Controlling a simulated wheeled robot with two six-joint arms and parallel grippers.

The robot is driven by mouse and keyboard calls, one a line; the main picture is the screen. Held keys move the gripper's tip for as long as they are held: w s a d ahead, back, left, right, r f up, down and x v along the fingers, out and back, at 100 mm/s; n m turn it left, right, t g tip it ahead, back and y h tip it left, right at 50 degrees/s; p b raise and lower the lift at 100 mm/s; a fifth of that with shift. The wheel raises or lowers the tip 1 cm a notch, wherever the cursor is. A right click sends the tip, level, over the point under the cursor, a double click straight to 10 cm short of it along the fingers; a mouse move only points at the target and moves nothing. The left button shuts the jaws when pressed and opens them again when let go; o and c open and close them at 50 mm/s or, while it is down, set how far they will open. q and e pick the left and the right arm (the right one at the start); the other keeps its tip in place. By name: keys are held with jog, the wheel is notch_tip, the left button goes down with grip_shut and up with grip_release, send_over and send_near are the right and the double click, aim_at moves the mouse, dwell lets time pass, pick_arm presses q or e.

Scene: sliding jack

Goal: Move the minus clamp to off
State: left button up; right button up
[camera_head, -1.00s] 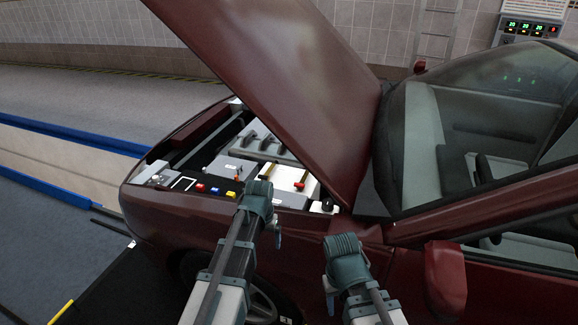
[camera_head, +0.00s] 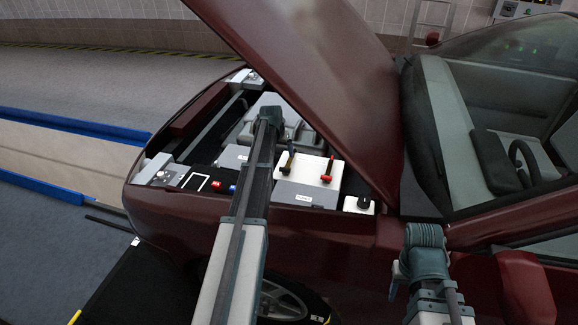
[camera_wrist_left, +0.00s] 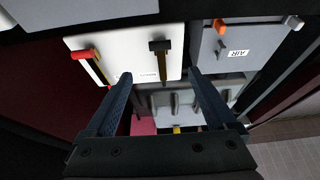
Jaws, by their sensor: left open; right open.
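The minus clamp (camera_head: 290,152), a black-ended lever with a yellowish shaft, stands on the white battery top (camera_head: 300,168) in the open engine bay. A red-ended clamp (camera_head: 327,179) is to its right. My left gripper (camera_head: 268,112) reaches over the bay just left of the minus clamp; its fingers are unclear there. In the left wrist view its fingers (camera_wrist_left: 158,76) are open and empty, with the black handle (camera_wrist_left: 158,46) ahead of the gap between them. Contact is not visible. My right gripper (camera_head: 425,240) is outside the car by the fender; its fingers are hidden.
The raised hood (camera_head: 310,70) slants over the right of the bay. A grey box labelled AIR (camera_wrist_left: 235,45) with an orange-ended lever is beside the battery. The side mirror (camera_head: 520,285) is near my right arm.

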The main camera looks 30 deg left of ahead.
aim_at(285, 170)
pick_arm(q)
jog(key=b+x, duration=1.2)
jog(key=x, duration=0.2)
jog(key=shift+b, duration=0.3)
jog(key=shift+s, duration=0.1)
grip_shut()
jog(key=shift+d, duration=0.1)
